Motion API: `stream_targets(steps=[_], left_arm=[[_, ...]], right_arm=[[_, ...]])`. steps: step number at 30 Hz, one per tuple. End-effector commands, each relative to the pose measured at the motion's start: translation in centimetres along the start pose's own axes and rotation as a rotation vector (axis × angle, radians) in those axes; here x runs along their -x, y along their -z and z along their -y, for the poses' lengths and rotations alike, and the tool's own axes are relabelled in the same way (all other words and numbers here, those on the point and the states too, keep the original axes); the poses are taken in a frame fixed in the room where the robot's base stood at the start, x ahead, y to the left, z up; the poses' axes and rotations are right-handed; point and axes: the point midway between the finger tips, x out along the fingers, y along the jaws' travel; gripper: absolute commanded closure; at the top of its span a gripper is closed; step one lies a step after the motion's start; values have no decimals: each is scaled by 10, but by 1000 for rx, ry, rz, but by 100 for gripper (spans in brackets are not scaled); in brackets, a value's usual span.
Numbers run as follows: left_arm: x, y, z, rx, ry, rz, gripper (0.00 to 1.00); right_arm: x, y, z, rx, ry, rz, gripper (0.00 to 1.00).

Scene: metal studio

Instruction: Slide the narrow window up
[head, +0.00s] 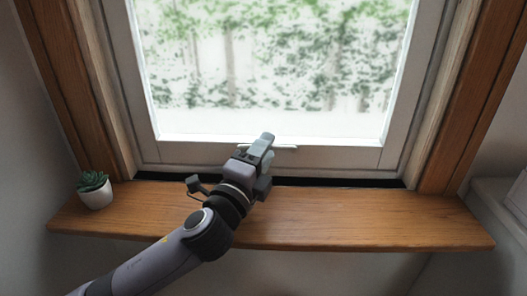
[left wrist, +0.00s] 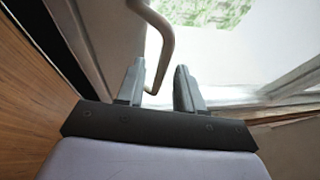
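The narrow window's white sash (head: 340,158) stands in a wooden frame, with a dark gap along its bottom edge above the sill. A pale handle bar (head: 287,147) on the lower rail shows just right of my left gripper (head: 267,146), which partly hides it. In the left wrist view the handle (left wrist: 165,45) is a curved bar whose lower end runs down between the fingertips. My left gripper (left wrist: 160,78) is open there, with a visible space between its fingers; I cannot tell whether either finger touches the bar. My right gripper is not in view.
A wooden sill (head: 350,215) runs below the window, under my left forearm. A small succulent in a white pot (head: 96,195) stands at its left end. The right part of the sill is clear. Wooden trim (head: 75,90) borders the window on both sides.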

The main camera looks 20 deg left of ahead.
Motion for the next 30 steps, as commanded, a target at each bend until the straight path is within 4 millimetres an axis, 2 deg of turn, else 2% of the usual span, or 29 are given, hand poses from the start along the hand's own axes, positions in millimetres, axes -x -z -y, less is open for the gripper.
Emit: stream_targets(steps=[7,10,11,30], left_arm=[[0,0,0,1,0,-1,64],[0,0,0,1,0,-1,96],[0,0,0,1,0,-1,100],[0,0,0,0,0,0,100]], right_arm=[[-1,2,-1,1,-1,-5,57],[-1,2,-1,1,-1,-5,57],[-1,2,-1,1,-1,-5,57],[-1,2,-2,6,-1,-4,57]])
